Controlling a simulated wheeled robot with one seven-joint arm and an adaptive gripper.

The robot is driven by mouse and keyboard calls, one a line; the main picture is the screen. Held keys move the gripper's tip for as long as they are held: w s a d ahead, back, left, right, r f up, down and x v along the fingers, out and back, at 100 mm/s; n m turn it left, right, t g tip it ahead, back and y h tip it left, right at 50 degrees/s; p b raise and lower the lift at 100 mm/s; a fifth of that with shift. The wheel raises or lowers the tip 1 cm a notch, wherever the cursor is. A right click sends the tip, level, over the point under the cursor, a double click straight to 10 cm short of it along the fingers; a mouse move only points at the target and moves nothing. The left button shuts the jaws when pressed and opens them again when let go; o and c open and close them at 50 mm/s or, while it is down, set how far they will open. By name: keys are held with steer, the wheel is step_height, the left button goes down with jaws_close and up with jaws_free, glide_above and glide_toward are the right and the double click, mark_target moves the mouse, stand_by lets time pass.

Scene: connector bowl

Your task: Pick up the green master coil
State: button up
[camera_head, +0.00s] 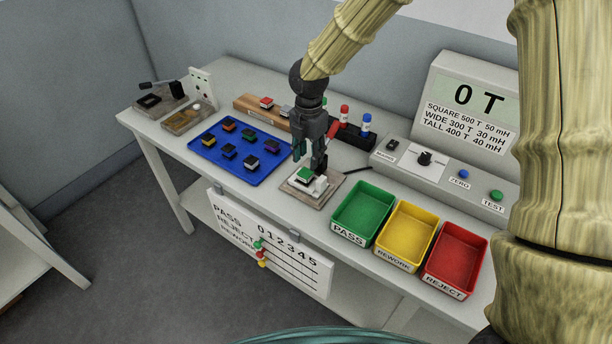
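A small coil with a green top (304,174) sits on the pale fixture plate (300,195) at the front middle of the bench. My gripper (310,165) points down right over this fixture, just behind and above the coil. I cannot tell whether the fingers touch the coil or how far apart they are. The wooden rack (244,105) behind holds a red-topped coil (267,102) and a grey one (287,110). Its right end is partly hidden by my gripper.
A blue tray (204,151) with several coils lies left of the gripper. Green (365,207), yellow (405,228) and red (456,252) bins stand to the right. The tester panel (420,168) and a holder with red and blue markers (350,136) stand behind.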

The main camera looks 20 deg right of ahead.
mark_target(308, 170)
steer(key=shift+s+f+p, duration=0.2)
steer(key=shift+f+p, duration=0.55)
steer(key=shift+f, duration=1.8)
steer(key=c, duration=0.7)
